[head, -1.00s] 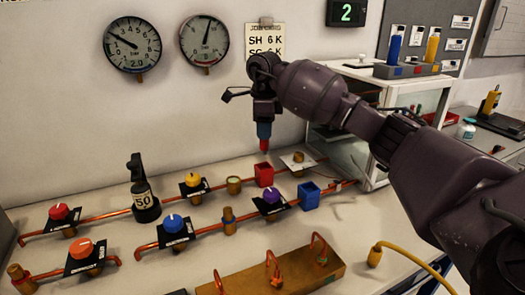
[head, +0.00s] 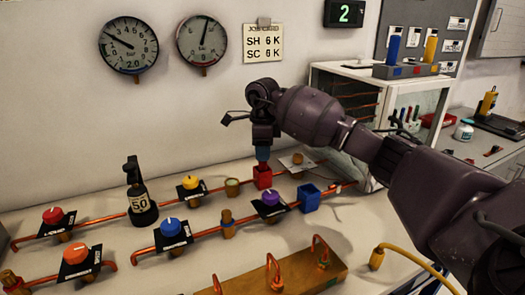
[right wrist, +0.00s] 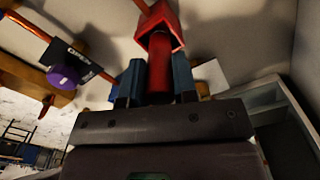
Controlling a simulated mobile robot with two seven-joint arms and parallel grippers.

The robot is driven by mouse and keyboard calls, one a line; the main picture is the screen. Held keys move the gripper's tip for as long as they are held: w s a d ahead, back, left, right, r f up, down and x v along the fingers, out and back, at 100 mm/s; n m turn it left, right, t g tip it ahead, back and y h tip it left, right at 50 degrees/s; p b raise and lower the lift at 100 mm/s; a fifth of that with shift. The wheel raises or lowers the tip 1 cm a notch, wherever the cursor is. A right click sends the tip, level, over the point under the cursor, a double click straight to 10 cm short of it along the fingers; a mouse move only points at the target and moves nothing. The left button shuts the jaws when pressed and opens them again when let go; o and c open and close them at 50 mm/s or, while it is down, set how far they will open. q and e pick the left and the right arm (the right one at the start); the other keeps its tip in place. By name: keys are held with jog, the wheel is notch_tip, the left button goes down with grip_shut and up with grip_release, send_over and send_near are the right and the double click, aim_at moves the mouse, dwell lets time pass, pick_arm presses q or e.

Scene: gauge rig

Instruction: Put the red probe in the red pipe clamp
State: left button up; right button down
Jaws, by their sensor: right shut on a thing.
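My right gripper (head: 262,152) points down directly above the red pipe clamp (head: 263,180), a small open red box on the back copper pipe. It is shut on the red probe (right wrist: 161,69), which shows between the blue fingers in the right wrist view. The probe's far end reaches the mouth of the red clamp (right wrist: 155,21) and seems to enter it; how deep I cannot tell. In the head view the probe is mostly hidden by the fingers and the clamp. My left gripper is not in view.
A blue clamp (head: 309,198) stands just right of the red one. A purple knob valve (head: 270,199) and a yellow knob valve (head: 191,184) sit nearby on the pipes. A wooden block with copper hooks (head: 330,268) lies in front. A glass-fronted cabinet (head: 392,80) stands behind right.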

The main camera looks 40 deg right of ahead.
jog(key=c, duration=0.9)
grip_release()
jog(key=shift+r, duration=0.35)
notch_tip(320, 180, up, 11)
jog(key=shift+r+p, duration=0.2)
jog(key=shift+p, duration=0.6)
jog(key=shift+r, duration=0.15)
